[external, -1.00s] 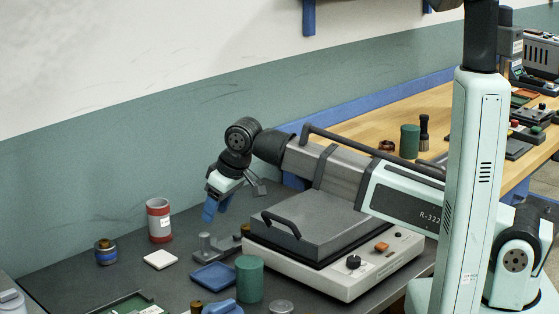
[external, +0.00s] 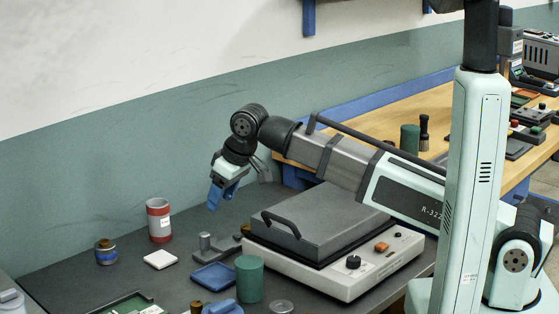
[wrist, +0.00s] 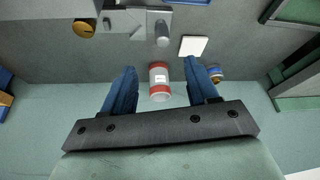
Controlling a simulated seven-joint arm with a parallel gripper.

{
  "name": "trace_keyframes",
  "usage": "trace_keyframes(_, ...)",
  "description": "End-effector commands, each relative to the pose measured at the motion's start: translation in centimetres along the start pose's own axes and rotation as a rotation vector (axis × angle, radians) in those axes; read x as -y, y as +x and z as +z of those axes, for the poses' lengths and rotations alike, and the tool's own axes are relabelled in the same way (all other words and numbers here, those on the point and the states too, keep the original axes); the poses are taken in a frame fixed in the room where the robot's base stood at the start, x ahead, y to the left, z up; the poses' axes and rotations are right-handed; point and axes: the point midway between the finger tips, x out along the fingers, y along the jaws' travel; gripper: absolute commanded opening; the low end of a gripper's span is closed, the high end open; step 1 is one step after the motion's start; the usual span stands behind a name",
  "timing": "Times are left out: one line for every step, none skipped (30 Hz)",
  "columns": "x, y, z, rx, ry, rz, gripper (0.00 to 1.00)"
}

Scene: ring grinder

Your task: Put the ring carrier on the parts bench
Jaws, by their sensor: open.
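My gripper (external: 222,196) hangs in the air above the dark bench, its blue fingers apart with nothing between them; the open fingers also show in the wrist view (wrist: 159,80). A grey metal piece with an upright post (external: 205,243) stands on the dark bench below it, left of the grinder; it may be the ring carrier, but I cannot tell for sure. The post shows near the top of the wrist view (wrist: 162,33), beyond the fingertips. A wooden-topped bench with a blue edge (external: 358,122) stands behind the arm; it may be the parts bench.
The grinder (external: 325,222) with its grey lid and handle sits right of the post. A red-and-white can (external: 158,221), a white square (external: 160,259), a small blue-banded jar (external: 105,252), a blue tray (external: 212,277) and a green cylinder (external: 249,278) stand around.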

Motion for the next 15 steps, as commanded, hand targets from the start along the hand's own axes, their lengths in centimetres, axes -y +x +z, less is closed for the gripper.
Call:
trace_keyframes(-0.3, 0.3, -0.6, 0.004, 0.005, 0.003, 0.59)
trace_keyframes(-0.4, 0.6, -1.3, 0.005, 0.007, 0.004, 0.59)
trace_keyframes(-0.6, 0.9, -2.4, 0.008, 0.010, 0.005, 0.59)
trace_keyframes(-0.6, 1.2, -3.5, 0.011, 0.013, 0.005, 0.59)
trace_keyframes(-0.7, 1.4, -4.4, 0.017, 0.015, 0.005, 0.59)
trace_keyframes(-0.7, 1.8, -5.7, 0.030, 0.017, 0.004, 0.59)
trace_keyframes(-0.7, 2.1, -6.3, 0.050, 0.023, 0.004, 0.59)
trace_keyframes(-0.7, 2.3, -7.0, 0.069, 0.028, 0.003, 0.59)
trace_keyframes(-0.7, 2.6, -7.7, 0.102, 0.043, 0.003, 0.59)
trace_keyframes(-0.6, 2.7, -8.1, 0.129, 0.055, 0.003, 0.59)
trace_keyframes(-0.5, 2.8, -8.4, 0.157, 0.070, 0.004, 0.59)
trace_keyframes(-0.4, 2.9, -8.6, 0.197, 0.092, 0.006, 0.59)
trace_keyframes(-0.3, 2.9, -8.7, 0.228, 0.109, 0.009, 0.59)
trace_keyframes(-0.3, 2.8, -8.4, 0.255, 0.127, 0.012, 0.59)
trace_keyframes(-0.3, 2.6, -8.1, 0.288, 0.148, 0.017, 0.59)
